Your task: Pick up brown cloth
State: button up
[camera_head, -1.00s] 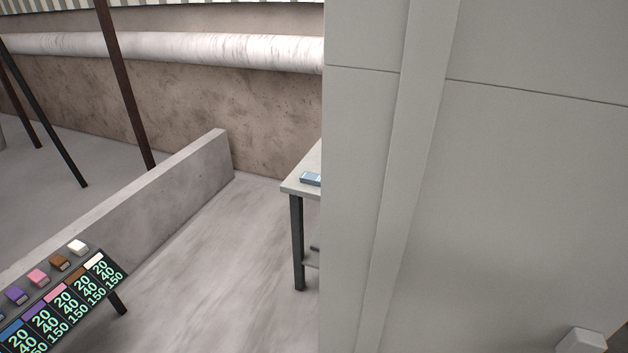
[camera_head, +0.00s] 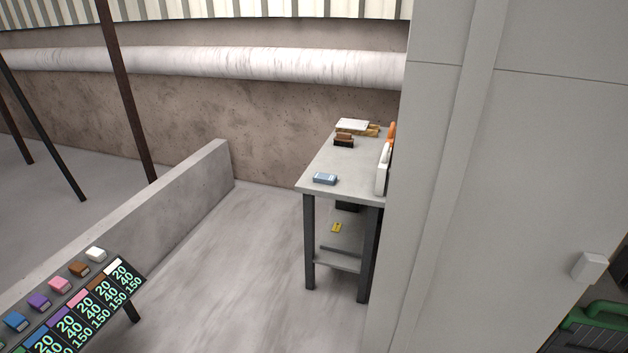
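A small brown folded piece (camera_head: 79,270), which looks like the brown cloth, lies at the lower left. It sits in a row of similar coloured pieces along the top of a dark sign board. A white piece (camera_head: 96,254) is on its right and a pink piece (camera_head: 60,285) on its left. My gripper is not in view.
A grey wall (camera_head: 440,200) blocks the right. Floor between is clear.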

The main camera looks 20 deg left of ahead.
aim_at(321, 178)
jog(key=i+j, duration=0.1)
jog(key=j, duration=0.65)
jog(key=i+j+z, duration=0.1)
jog(key=j, duration=0.6)
jog(key=i+j, duration=0.1)
jog(key=j, duration=0.65)
jog(key=i+j+z, duration=0.1)
jog(key=j, duration=0.65)
jog(key=i+j+z, duration=0.2)
jog(key=i+j, duration=1.4)
jog(key=i, duration=0.3)
